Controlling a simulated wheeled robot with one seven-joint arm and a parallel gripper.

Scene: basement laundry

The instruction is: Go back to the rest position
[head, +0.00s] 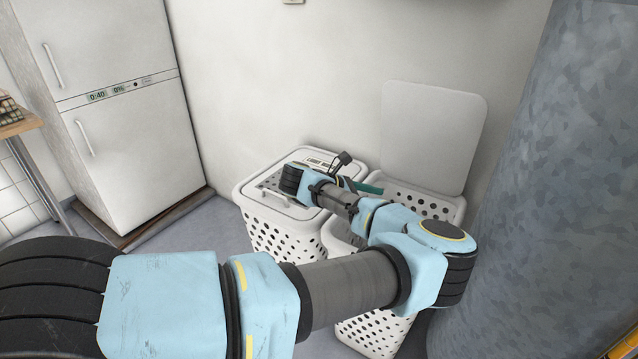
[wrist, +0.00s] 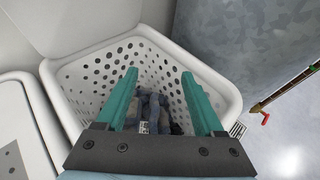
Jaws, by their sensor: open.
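My gripper (wrist: 159,72) is open, its two teal fingers spread with nothing between them. In the wrist view it points down over an open white perforated laundry basket (wrist: 225,92). Dark blue-grey cloth (wrist: 153,102) lies at the bottom of the basket, partly seen between the fingers. In the head view my arm reaches across to the same basket (head: 447,207), whose lid (head: 433,130) stands raised against the wall. One teal finger (head: 368,188) shows there; the rest of the gripper is mostly hidden by my wrist.
A second white basket (head: 270,238) with its lid closed stands just left of the open one. A white fridge-freezer (head: 130,160) stands at the left, with a table edge (head: 18,125) beside it. A large grey metal cylinder (head: 540,190) rises close on the right.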

